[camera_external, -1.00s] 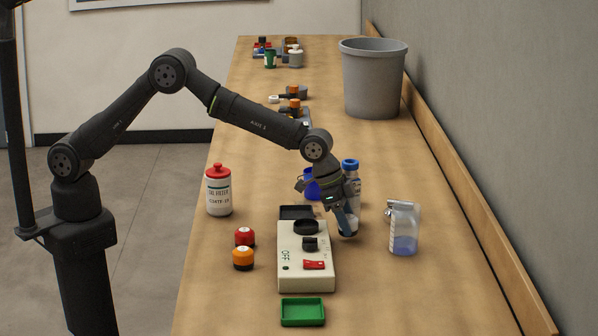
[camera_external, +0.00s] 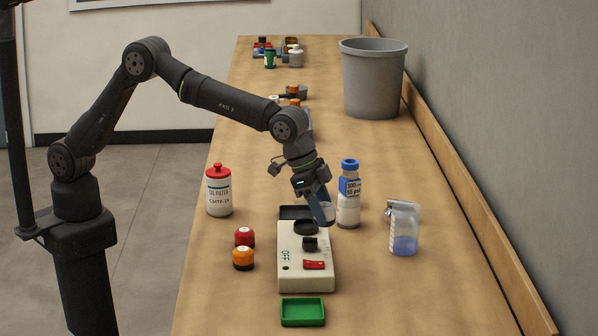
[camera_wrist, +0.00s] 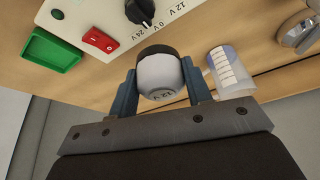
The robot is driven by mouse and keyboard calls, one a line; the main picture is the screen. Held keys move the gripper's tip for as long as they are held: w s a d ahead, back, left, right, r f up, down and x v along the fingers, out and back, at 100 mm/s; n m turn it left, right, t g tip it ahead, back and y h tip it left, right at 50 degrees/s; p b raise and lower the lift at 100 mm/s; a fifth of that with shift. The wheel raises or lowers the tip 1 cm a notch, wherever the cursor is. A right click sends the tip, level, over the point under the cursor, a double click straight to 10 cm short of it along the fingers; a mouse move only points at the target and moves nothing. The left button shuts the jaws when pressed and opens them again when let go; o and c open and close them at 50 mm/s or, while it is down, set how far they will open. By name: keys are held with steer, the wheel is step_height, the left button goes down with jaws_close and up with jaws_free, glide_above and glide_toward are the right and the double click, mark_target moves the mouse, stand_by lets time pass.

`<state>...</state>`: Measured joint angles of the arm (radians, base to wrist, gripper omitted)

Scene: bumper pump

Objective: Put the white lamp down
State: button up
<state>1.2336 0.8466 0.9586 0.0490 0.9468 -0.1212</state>
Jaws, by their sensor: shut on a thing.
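My gripper (camera_external: 320,210) is shut on the white lamp (camera_wrist: 160,74), a rounded white piece with a dark cap and a "12 V" mark. In the wrist view the lamp sits between my two blue fingers (camera_wrist: 160,88). In the external view the lamp (camera_external: 329,211) is partly hidden by a finger. My gripper is over the far right part of the cream test box (camera_external: 289,270), near its dark round socket (camera_external: 306,227). I cannot tell whether the lamp touches anything below. A dark tray (camera_external: 290,212) lies at the box's far end.
Left are a red-capped bottle (camera_external: 218,193), a red lamp (camera_external: 244,237) and an orange lamp (camera_external: 242,258). A green tray (camera_external: 303,313) lies in front.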

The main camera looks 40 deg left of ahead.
steer(key=s+d+m+g, duration=0.1)
steer(key=s+d+m, duration=0.2)
steer(key=s+d, duration=0.8)
glide_above(373, 287)
steer(key=a, duration=0.1)
steer(key=shift+m+h, duration=0.3)
steer(key=f, duration=0.7)
steer(key=shift+s+a, duration=0.1)
steer(key=shift+a, duration=0.1)
steer(key=shift+f, duration=1.95)
steer(key=shift+f, duration=0.1)
steer(key=shift+f, duration=0.1)
steer(key=o, duration=1.1)
